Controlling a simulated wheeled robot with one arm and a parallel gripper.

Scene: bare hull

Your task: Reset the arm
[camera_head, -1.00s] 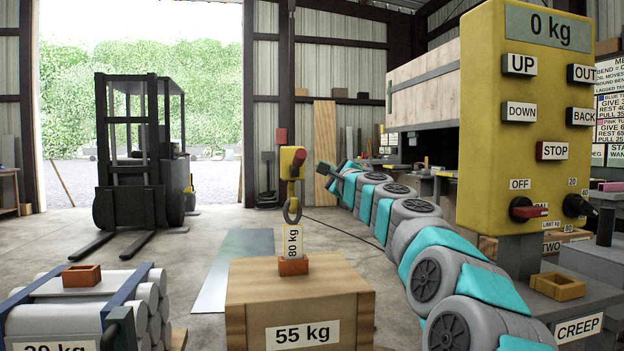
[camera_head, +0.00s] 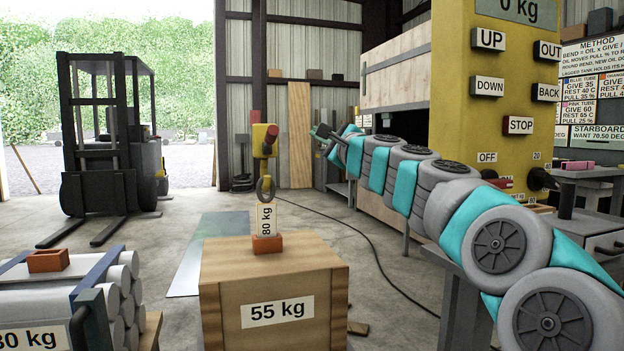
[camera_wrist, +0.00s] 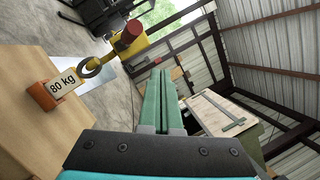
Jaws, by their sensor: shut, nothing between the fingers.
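My arm, in grey and teal segments, stretches from the lower right of the head view towards the middle. My gripper (camera_head: 322,134) is small and dark at its far end. In the wrist view my gripper (camera_wrist: 162,75) shows two long green fingers lying together, shut and empty. The yellow hook block (camera_head: 264,142) hangs left of the gripper in the head view, above the wooden 55 kg crate (camera_head: 275,270). It is also left of the fingers in the wrist view (camera_wrist: 122,48). The fingers look apart from it.
An 80 kg tag (camera_head: 266,219) stands in an orange holder on the crate. Grey cylinders marked 80 kg (camera_head: 110,290) lie at lower left. A yellow control panel (camera_head: 465,95) stands close at right. A forklift (camera_head: 105,150) is behind.

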